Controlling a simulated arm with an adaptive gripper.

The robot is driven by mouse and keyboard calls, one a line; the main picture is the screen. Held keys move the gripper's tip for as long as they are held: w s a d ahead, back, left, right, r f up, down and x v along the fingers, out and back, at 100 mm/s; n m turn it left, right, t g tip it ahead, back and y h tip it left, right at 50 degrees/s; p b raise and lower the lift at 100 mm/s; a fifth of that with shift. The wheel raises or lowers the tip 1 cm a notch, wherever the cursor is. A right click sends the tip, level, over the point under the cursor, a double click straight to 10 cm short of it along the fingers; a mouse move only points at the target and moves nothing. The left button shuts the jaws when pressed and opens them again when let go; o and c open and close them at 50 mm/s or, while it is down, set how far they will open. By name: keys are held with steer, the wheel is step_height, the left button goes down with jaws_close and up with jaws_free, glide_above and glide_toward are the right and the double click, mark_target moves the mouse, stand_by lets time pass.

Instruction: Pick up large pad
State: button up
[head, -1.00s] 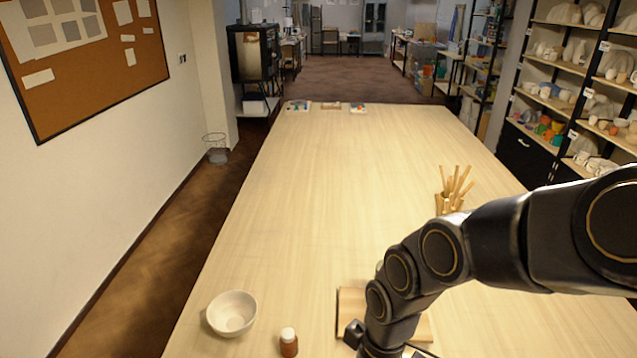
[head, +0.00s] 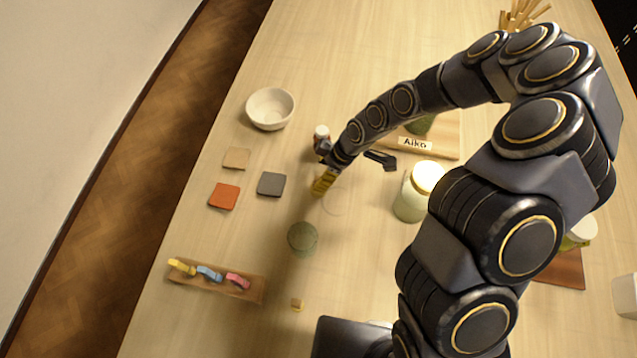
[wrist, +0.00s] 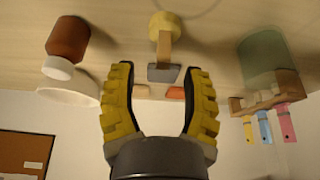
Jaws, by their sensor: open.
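Three flat square pads lie on the table in the head view: a tan one (head: 236,158), an orange one (head: 223,196) and a grey one (head: 271,184). They look close in size, so I cannot tell which is the large pad. My gripper (head: 319,190) is to the right of the grey pad, apart from it. In the upside-down wrist view, my gripper (wrist: 160,70) is open, and the grey pad (wrist: 162,73) shows beyond and between its fingers. The orange pad (wrist: 178,92) and tan pad (wrist: 142,91) show farther off. Nothing is held.
A bowl (head: 270,108) and brown bottle (head: 321,135) stand farther up. A green round jar (head: 302,239), a holder (head: 250,290) with coloured handles and a small tan block (head: 297,304) are nearer. A yellow-ended tan piece (wrist: 164,25) shows before the grey pad in the wrist view.

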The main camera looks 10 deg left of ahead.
mark_target(318, 178)
steer(key=x, duration=0.3)
steer(key=shift+s+f, duration=0.2)
steer(key=shift+f, duration=0.15)
steer(key=shift+a+f, duration=0.25)
steer(key=shift+f, duration=0.15)
steer(key=shift+w, duration=0.1)
steer(key=shift+c, duration=0.3)
jaws_close()
